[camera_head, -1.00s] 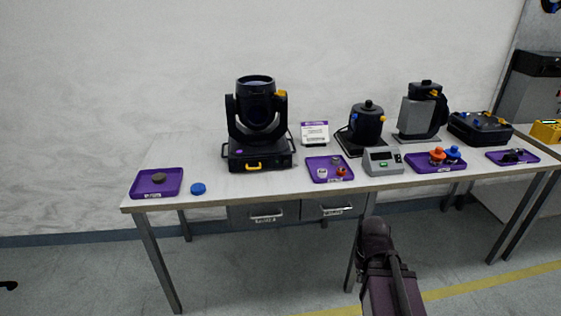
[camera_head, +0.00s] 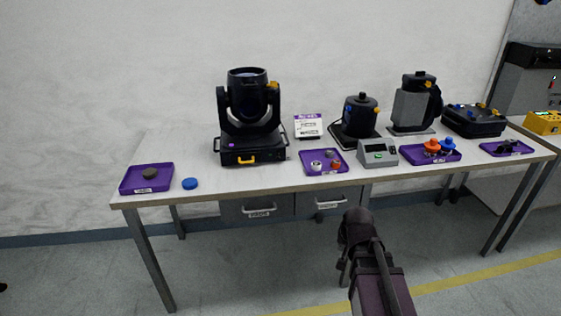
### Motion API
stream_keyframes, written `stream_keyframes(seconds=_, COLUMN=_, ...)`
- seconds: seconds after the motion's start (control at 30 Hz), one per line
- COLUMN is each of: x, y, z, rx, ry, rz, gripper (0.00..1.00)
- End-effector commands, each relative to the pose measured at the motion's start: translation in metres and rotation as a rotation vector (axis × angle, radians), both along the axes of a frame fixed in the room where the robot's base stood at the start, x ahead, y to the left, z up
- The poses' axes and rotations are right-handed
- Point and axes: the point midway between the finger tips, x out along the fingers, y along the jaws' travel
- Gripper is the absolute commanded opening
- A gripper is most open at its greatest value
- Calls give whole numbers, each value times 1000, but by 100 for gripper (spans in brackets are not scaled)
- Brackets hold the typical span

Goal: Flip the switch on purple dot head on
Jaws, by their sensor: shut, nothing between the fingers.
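The black moving head (camera_head: 250,105) stands upright on the table at centre left. Its lens tube points up between two yoke arms. My dark arm rises from the bottom edge, right of centre, in front of the table and well short of the head. My gripper's fingers do not show.
The table (camera_head: 220,184) holds a purple tray (camera_head: 130,188) and blue disc (camera_head: 190,184) at left. Right of the head are a sign (camera_head: 308,127), a small-parts tray (camera_head: 310,155), a grey meter (camera_head: 378,152) and other black fixtures. Floor in front is clear.

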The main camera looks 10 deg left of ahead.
Motion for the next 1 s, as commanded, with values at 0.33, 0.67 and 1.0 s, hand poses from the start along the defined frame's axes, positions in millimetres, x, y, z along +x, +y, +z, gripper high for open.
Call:
stream_keyframes(seconds=0.33, x=108, y=74, z=4, rx=313, ry=-422, rz=-266, gripper=0)
stream_keyframes(seconds=0.67, x=173, y=145, z=41, rx=773, ry=-732, rz=-464, gripper=0)
stream_keyframes(seconds=1.0, x=195, y=190, z=81, rx=1212, ry=-899, rz=-564, gripper=0)
